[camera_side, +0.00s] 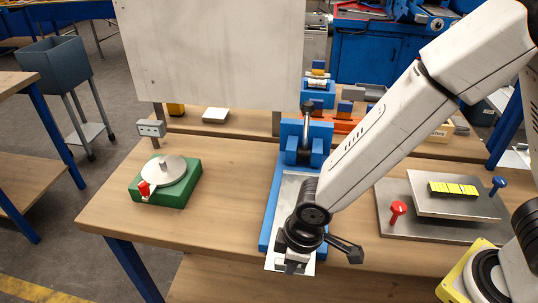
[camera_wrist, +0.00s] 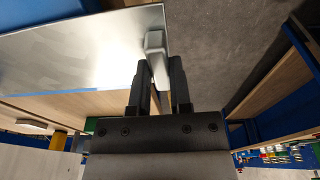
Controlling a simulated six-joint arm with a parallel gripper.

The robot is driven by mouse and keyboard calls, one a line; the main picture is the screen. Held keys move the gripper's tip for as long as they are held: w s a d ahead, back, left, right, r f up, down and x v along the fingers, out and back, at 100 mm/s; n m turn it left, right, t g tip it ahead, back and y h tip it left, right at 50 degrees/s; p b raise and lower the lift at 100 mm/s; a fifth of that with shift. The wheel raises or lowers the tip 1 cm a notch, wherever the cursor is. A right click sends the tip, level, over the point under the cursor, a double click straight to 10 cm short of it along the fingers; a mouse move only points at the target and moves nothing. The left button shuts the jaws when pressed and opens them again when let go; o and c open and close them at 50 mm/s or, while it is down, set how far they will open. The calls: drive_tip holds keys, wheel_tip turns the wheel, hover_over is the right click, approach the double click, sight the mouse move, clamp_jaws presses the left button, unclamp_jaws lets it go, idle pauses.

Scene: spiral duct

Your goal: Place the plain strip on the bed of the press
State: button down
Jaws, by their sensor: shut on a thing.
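The plain strip (camera_side: 277,262) is a flat, shiny metal sheet. In the side view it lies along the blue bed of the press (camera_side: 266,229), its near end sticking out past the front. My gripper (camera_side: 297,268) is shut on the strip at that near end, and my wrist hides part of it. I cannot tell whether the strip rests fully on the bed.
A green block with a round grey disc (camera_side: 163,170) and red knob stands to the left. To the right, stacked grey plates (camera_side: 440,205) carry a yellow strip, with red and blue pins nearby. A large pale panel (camera_side: 210,50) stands behind. Bare wood separates the press from the green block.

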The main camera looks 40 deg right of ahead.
drive_tip(key=shift+f, duration=0.2)
drive_tip(key=c, duration=0.5)
unclamp_jaws()
drive_tip(key=shift+c, duration=0.2)
drive_tip(key=shift+r, duration=0.1)
wheel_tip(320, 180, up, 12)
drive_tip(key=s+d, duration=0.1)
drive_tip(key=shift+s, duration=0.25)
drive_tip(key=shift+d, duration=0.15)
idle(0.6)
